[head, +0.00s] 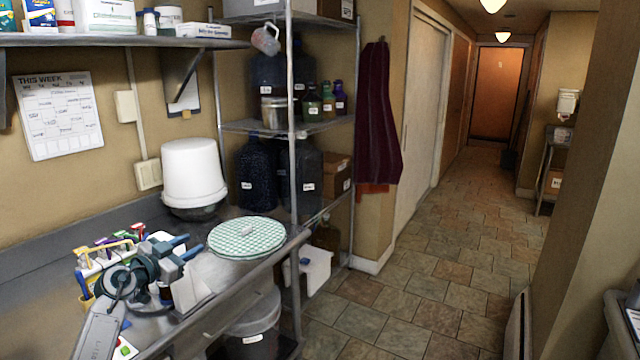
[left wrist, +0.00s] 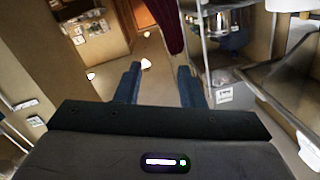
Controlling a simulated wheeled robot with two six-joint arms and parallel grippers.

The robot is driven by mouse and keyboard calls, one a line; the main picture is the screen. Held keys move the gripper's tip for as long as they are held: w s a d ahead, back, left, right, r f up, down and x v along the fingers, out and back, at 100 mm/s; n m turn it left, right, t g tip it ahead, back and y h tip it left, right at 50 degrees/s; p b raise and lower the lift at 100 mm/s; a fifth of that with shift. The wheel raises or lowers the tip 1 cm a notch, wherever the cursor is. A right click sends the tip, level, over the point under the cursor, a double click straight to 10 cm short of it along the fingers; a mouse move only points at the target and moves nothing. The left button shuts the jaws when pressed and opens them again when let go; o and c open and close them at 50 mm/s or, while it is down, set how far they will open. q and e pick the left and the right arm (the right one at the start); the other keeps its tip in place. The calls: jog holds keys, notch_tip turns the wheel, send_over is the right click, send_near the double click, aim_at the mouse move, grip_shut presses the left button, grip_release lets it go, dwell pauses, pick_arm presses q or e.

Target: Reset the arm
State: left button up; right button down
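My left arm comes in from the lower left in the head view. Its left gripper (head: 190,247) is above the metal counter (head: 225,270), to the left of a round green-checked cover (head: 262,240). In the left wrist view the two blue fingers of the left gripper (left wrist: 160,82) stand apart with nothing between them. My right gripper is in neither view.
A white bucket (head: 193,168) stands upside down at the back of the counter. A caddy of colourful items (head: 97,255) is beside my left arm, partly hidden. A wire-post shelf rack (head: 262,126) holds dark jugs and bottles. The tiled corridor floor (head: 440,260) is clear.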

pick_arm(q)
jog(key=s+f+n+t+y, duration=0.1)
jog(key=s+n+t+y, duration=0.55)
jog(key=s, duration=0.55)
jog(key=s+a+f+n+g+y, duration=0.2)
jog(key=s+f+n+g+y, duration=0.2)
jog(key=s+f, duration=0.3)
jog(key=s+a+f+n+g+y, duration=0.3)
jog(key=s+f+y, duration=0.2)
jog(key=s+f, duration=0.25)
jog(key=s+d+f+m+g+h, duration=0.2)
jog(key=s+d+f+g, duration=0.2)
jog(key=s, duration=0.5)
jog(key=s+d+f+m+g+h, duration=0.1)
jog(key=s+d+f+g+h, duration=0.25)
jog(key=s, duration=0.55)
jog(key=s+d+f+m+g+h, duration=0.1)
jog(key=s+d+f+m+g, duration=0.2)
jog(key=s, duration=0.6)
notch_tip(320, 180, down, 35)
jog(key=a+n+g+b, duration=0.1)
jog(key=a+g+b, duration=0.1)
jog(key=a, duration=0.1)
jog(key=s+f+g+b, duration=0.1)
jog(key=s+f+b, duration=0.1)
jog(key=s+f, duration=1.6)
jog(key=shift+s+a+f+h, duration=0.3)
jog(key=shift+s+a+f, duration=0.05)
jog(key=shift+f, duration=0.45)
